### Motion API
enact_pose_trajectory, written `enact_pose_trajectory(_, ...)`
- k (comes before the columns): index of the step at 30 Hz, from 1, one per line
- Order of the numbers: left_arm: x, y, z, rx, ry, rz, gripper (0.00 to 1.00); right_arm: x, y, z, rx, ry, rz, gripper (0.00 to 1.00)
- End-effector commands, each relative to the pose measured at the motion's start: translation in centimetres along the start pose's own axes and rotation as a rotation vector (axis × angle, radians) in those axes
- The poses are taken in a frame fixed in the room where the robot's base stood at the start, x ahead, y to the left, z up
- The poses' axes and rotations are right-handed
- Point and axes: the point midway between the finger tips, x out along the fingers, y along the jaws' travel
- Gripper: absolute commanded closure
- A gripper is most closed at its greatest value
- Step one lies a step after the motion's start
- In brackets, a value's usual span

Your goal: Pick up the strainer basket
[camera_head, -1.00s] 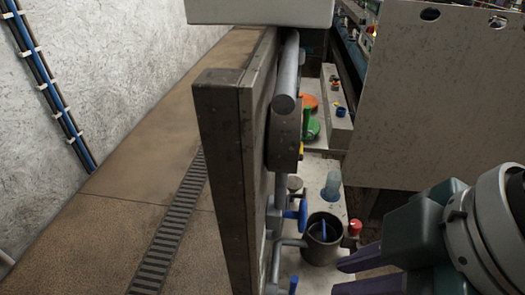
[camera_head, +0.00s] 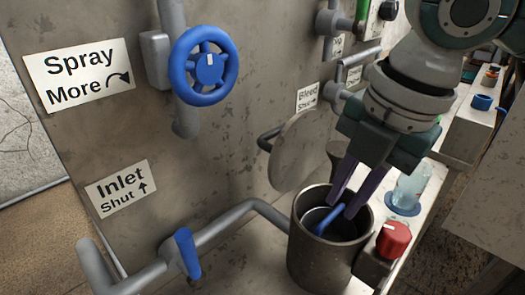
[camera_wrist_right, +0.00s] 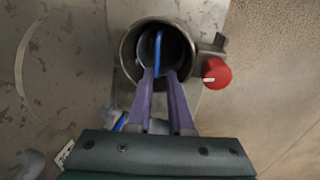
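A dark metal pot (camera_head: 318,262) stands open at the end of the ledge. The strainer basket sits inside it; its blue bar handle (camera_head: 331,219) shows, while most of its body is hidden by the pot wall. My right gripper (camera_head: 342,208) points down at the pot mouth, its two purple fingers apart. In the right wrist view the blue handle (camera_wrist_right: 158,50) reaches toward the gap between the fingertips (camera_wrist_right: 159,73); I cannot tell whether they touch it. My left gripper is not in view.
A red knob (camera_head: 393,239) sits right beside the pot. A clear bottle (camera_head: 411,186) stands behind it. A round lid (camera_head: 297,152) is tilted open behind the pot. A pipe with a blue lever (camera_head: 187,253) and a blue handwheel (camera_head: 205,66) are to the left.

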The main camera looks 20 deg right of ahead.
Motion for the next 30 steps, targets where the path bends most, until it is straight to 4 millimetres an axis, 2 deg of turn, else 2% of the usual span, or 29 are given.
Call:
enact_pose_trajectory(3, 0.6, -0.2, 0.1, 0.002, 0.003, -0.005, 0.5, 2.1, -0.1, -0.1, -0.002, 0.002, -0.003, 0.81)
enact_pose_trajectory(11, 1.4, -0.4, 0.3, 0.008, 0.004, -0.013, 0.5, 4.8, 0.0, 0.1, 0.0, 0.001, -0.001, 0.81)
enact_pose_trajectory(18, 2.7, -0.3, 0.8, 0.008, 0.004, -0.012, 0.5, 8.5, 0.1, 0.4, 0.0, 0.001, -0.001, 0.81)
enact_pose_trajectory(22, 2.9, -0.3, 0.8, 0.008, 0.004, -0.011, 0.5, 9.3, 0.1, 0.5, -0.001, 0.0, -0.001, 0.81)
enact_pose_trajectory(28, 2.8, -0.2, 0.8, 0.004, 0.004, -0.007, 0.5, 9.3, 0.1, 0.5, -0.002, -0.001, 0.0, 0.81)
enact_pose_trajectory(30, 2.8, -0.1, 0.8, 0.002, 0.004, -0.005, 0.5, 9.3, 0.1, 0.5, -0.001, -0.001, 0.0, 0.86)
